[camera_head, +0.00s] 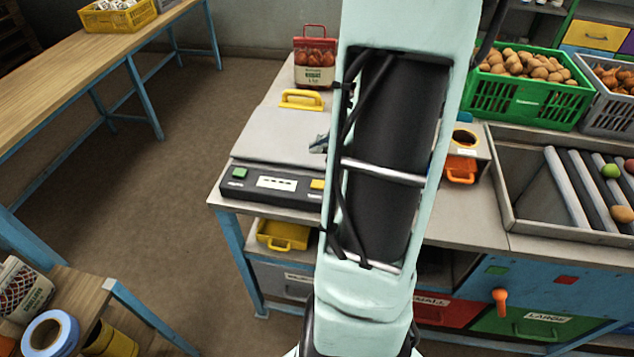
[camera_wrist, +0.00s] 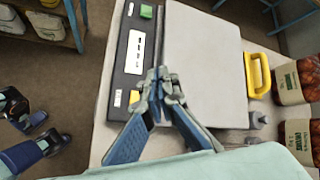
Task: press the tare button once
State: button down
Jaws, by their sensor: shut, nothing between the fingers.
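A bench scale with a grey plate (camera_head: 278,135) and a dark front panel (camera_head: 255,188) stands on the table, left of my arm. The panel has a green button (camera_head: 239,173) on the left, a white display (camera_head: 277,183) in the middle and a yellow button (camera_head: 317,184) on the right. I cannot read which is the tare button. In the wrist view the green button (camera_wrist: 146,12) is at the top and the yellow button (camera_wrist: 134,97) is close left of the fingertips. My gripper (camera_wrist: 162,80) is shut and empty, above the scale; its gap above the panel is unclear.
A yellow handle (camera_head: 302,99) and a red-topped sack (camera_head: 314,65) stand behind the scale. A small box with an orange handle (camera_head: 461,168) is right of my arm. A green crate (camera_head: 520,95) and a roller tray (camera_head: 520,213) are further right.

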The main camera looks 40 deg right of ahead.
jog(key=shift+f, duration=0.1)
dwell(0.3)
jog(key=b, duration=0.6)
send_over(320, 185)
notch_tip(320, 185, down, 7)
jog(key=shift+d+f, duration=0.1)
jog(key=shift+f, duration=0.1)
jog(key=shift+f+b, duration=0.65)
jog(key=shift+f, duration=0.05)
jog(key=shift+f, duration=0.1)
dwell(0.4)
jog(key=shift+f+b, duration=0.25)
jog(key=shift+b, duration=0.3)
jog(key=shift+f+b, duration=0.5)
dwell(0.5)
jog(key=shift+r, duration=0.15)
jog(key=shift+r+p, duration=0.6)
jog(key=shift+r, duration=0.15)
